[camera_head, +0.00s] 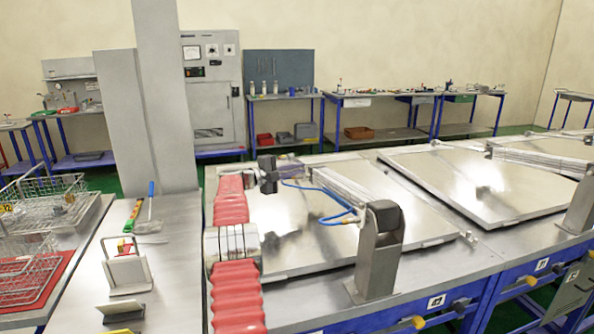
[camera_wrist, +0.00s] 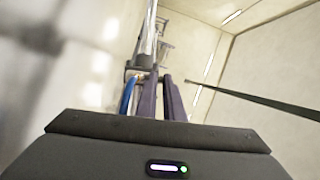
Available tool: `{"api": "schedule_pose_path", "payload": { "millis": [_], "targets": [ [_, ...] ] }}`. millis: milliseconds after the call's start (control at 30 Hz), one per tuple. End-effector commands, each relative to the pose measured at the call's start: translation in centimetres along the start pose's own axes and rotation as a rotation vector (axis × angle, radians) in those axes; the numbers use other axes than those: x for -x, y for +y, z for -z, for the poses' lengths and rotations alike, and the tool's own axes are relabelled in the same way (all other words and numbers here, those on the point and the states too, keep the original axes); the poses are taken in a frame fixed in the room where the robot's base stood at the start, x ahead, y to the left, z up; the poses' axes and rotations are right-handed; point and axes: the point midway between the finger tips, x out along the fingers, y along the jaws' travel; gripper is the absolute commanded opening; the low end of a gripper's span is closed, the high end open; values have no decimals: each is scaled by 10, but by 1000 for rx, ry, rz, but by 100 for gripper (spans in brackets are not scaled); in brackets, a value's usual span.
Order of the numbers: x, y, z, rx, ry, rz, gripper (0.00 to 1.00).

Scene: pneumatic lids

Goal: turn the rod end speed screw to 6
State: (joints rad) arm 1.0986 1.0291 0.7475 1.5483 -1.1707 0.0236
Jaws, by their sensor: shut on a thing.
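My gripper (camera_head: 286,165) is at the far-left end of the silver pneumatic cylinder (camera_head: 338,178), above a metal lid (camera_head: 290,225). In the wrist view its two purplish fingers (camera_wrist: 160,82) are close together and point at the end block (camera_wrist: 139,68) of the cylinder, which also shows there (camera_wrist: 149,38). The fingers are shut on the speed screw, which they hide. Its scale and setting cannot be read. A blue hose (camera_head: 322,191) runs beside the cylinder, and it lies just left of the fingers in the wrist view (camera_wrist: 126,95).
An upright metal bracket with a dark cap (camera_head: 378,258) stands at the cylinder's near end. A second lid (camera_head: 470,180) lies to the right. Wire baskets (camera_head: 45,225) and a brush (camera_head: 150,208) are on the left bench. A grey pillar (camera_head: 160,90) rises behind it.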

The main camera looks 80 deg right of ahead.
Motion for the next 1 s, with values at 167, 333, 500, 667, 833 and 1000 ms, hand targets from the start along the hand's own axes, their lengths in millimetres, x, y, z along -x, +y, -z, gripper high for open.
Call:
{"api": "schedule_pose_path", "payload": {
  "millis": [167, 333, 500, 667, 833, 1000],
  "targets": [
    [1, 8, -1, 6, 9, -10, 0],
    [1, 8, -1, 6, 10, -11, 0],
    [1, 8, -1, 6, 10, -11, 9],
    [0, 8, -1, 6, 9, -10, 16],
    [2, 7, -2, 6, 7, -9, 16],
    [15, 6, -2, 5, 6, -9, 16]
  ]
}}
